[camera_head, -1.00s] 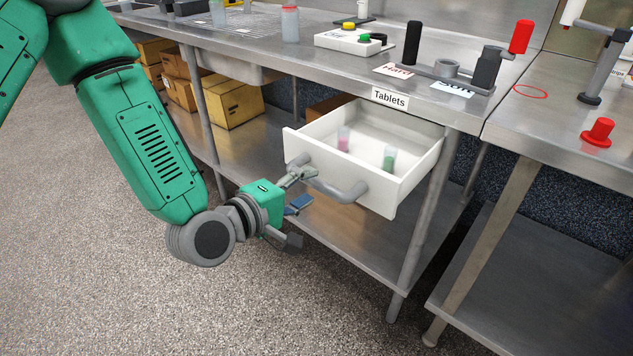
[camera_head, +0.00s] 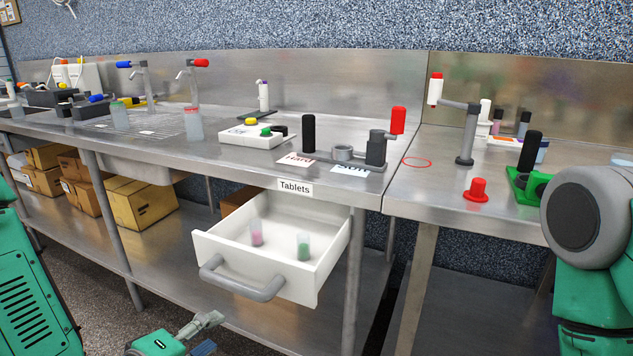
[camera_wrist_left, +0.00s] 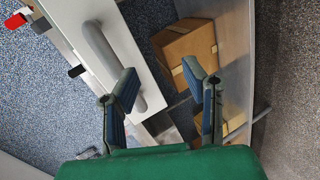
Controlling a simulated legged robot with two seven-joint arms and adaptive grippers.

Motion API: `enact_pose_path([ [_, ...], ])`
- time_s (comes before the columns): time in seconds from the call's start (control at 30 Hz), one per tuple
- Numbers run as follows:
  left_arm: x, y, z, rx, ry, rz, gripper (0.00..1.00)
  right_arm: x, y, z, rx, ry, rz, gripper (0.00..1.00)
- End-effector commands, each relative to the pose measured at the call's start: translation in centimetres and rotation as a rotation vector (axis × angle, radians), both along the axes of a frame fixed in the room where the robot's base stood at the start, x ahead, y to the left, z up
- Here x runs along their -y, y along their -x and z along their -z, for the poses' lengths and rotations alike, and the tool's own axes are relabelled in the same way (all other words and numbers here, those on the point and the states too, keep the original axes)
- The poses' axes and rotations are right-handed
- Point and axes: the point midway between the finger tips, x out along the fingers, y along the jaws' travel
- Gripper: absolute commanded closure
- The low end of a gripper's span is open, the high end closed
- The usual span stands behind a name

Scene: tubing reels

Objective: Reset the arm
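The white drawer labelled Tablets (camera_head: 215,245) stands pulled open under the bench. My left gripper (camera_head: 203,335) is partly in view at the bottom of the head view, below the grey drawer handle (camera_head: 240,285). In the left wrist view, its two fingers (camera_wrist_left: 160,70) are spread with nothing between them. The handle (camera_wrist_left: 110,60) lies beside the left finger there, partly overlapped by it; I cannot tell the gap. My right arm shows at the right edge; its gripper is out of view.
The steel bench (camera_head: 190,158) carries a white button box (camera_head: 252,135), a lever device (camera_head: 343,158) and a red knob piece (camera_head: 477,190). Cardboard boxes (camera_head: 140,203) sit on the lower shelf. Open floor lies in front of the shelf at the lower left.

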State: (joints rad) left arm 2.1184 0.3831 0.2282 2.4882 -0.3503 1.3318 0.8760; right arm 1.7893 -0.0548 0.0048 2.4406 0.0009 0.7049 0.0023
Motion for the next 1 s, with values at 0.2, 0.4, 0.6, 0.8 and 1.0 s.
enact_pose_path([
  [0.2, -1.8, 9.4, 11.7, -0.339, -0.547, 0.343, 0.61, 0.0, 0.0, -1.7, 0.000, 0.000, 0.000, 0.60],
  [0.4, -5.6, 18.7, 17.3, -0.593, -0.893, 0.722, 0.61, 0.0, 0.0, -2.7, 0.000, 0.000, 0.000, 0.60],
  [0.6, -7.5, 22.8, 18.6, -0.697, -1.007, 0.911, 0.61, 0.0, 0.0, -3.0, 0.000, 0.000, 0.000, 0.60],
  [0.8, -7.6, 23.0, 18.7, -0.700, -1.012, 0.923, 0.61, 0.0, 0.0, -3.0, 0.000, 0.000, 0.000, 0.60],
  [1.0, -7.6, 22.9, 18.7, -0.699, -1.011, 0.920, 0.61, 0.0, 0.0, -3.0, 0.000, 0.000, 0.000, 0.60],
])
